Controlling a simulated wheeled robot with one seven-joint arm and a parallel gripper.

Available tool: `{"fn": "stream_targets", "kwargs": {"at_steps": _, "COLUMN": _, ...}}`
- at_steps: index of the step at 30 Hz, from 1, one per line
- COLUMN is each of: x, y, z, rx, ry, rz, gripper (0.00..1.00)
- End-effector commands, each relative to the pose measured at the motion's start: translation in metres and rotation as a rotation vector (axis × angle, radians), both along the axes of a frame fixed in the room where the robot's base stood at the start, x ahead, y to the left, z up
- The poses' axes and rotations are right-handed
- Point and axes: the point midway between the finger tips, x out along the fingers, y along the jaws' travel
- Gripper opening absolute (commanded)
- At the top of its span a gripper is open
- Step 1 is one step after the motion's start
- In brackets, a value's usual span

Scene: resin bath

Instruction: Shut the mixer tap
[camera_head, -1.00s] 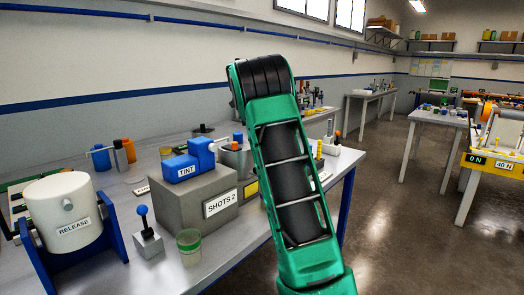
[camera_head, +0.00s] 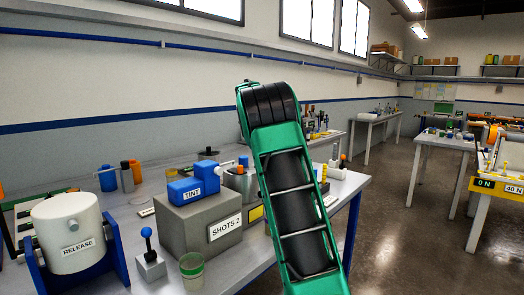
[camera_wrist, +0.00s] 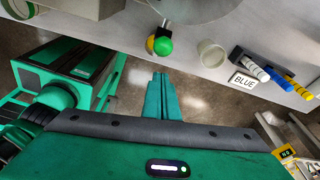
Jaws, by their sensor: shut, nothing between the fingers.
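I cannot pick out the mixer tap for certain. In the wrist view, a green ball knob (camera_wrist: 164,46) and a yellow ball knob (camera_wrist: 150,43) sit close together at the bench edge, below a large pale round vessel (camera_wrist: 190,8) cut off by the frame top. My gripper (camera_wrist: 158,76) is shut and empty, with its tips a little below the knobs in the picture and apart from them. In the head view my arm hides the gripper. A metal pot (camera_head: 238,182) stands partly behind my arm there, beside the blue TINT dispenser (camera_head: 193,187).
The bench carries a grey SHOTS 2 block (camera_head: 200,222), a white RELEASE drum (camera_head: 68,235), a blue-knobbed lever (camera_head: 148,255) and a cup (camera_head: 192,270). In the wrist view, a pale cup (camera_wrist: 211,53) and the BLUE label (camera_wrist: 243,82) lie right of the knobs. Floor shows beyond the bench.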

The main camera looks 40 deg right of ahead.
Motion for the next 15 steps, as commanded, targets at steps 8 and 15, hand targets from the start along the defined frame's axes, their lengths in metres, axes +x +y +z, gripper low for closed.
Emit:
{"fn": "stream_targets", "kwargs": {"at_steps": 8, "x": 0.017, "y": -0.002, "z": 0.033, "rx": -0.003, "ry": 0.0, "rz": -0.011, "gripper": 0.0}}
{"fn": "stream_targets", "kwargs": {"at_steps": 15, "x": 0.031, "y": 0.002, "z": 0.057, "rx": -0.002, "ry": 0.0, "rz": -0.012, "gripper": 0.0}}
